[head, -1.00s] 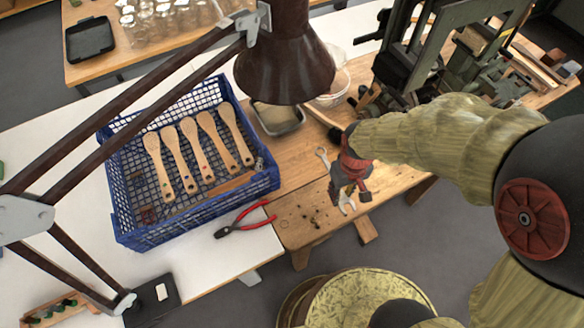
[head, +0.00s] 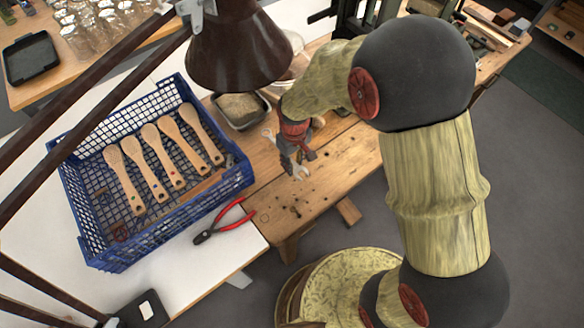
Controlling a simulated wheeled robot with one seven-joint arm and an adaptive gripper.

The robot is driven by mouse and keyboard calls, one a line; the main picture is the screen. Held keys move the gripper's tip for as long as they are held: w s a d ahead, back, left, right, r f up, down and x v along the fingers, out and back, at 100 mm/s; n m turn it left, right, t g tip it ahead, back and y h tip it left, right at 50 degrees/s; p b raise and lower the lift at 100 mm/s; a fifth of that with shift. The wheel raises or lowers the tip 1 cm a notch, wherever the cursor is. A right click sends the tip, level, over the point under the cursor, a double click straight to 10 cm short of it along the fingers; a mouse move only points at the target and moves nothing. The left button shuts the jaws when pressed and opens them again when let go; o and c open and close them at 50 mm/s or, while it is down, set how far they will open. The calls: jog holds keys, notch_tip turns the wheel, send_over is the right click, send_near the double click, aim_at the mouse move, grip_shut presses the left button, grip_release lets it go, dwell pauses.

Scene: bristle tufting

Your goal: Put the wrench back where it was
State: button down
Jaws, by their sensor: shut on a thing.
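The wrench (head: 300,172) is a silver-grey metal tool. One open-jawed end shows just below my gripper, and its other end seems to show to the upper left. My gripper (head: 291,158), dark grey with red parts, is shut on the wrench's middle, which its fingers hide. Both are over the wooden bench top (head: 318,187), near its front edge. I cannot tell whether the wrench touches the wood.
A blue crate (head: 166,222) with several wooden brushes stands left on the white table. Red-handled pliers (head: 225,222) lie before it. A grey tray (head: 243,109) sits behind my gripper. A dark lamp shade (head: 237,48) hangs close above. Bare wood lies right of my gripper.

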jog(key=shift+w+a+f, duration=0.15)
jog(key=shift+w+f, duration=0.45)
jog(key=shift+f, duration=0.15)
jog(key=shift+f+b, duration=0.75)
jog(key=shift+f, duration=0.6)
jog(key=shift+f, duration=0.2)
jog(key=c, duration=1.5)
grip_release()
jog(key=shift+s, duration=0.1)
jog(key=shift+c, duration=0.2)
jog(key=shift+o, duration=0.2)
jog(key=shift+r, duration=0.15)
notch_tip(320, 180, up, 12)
jog(key=p, duration=0.3)
jog(key=shift+r, duration=0.1)
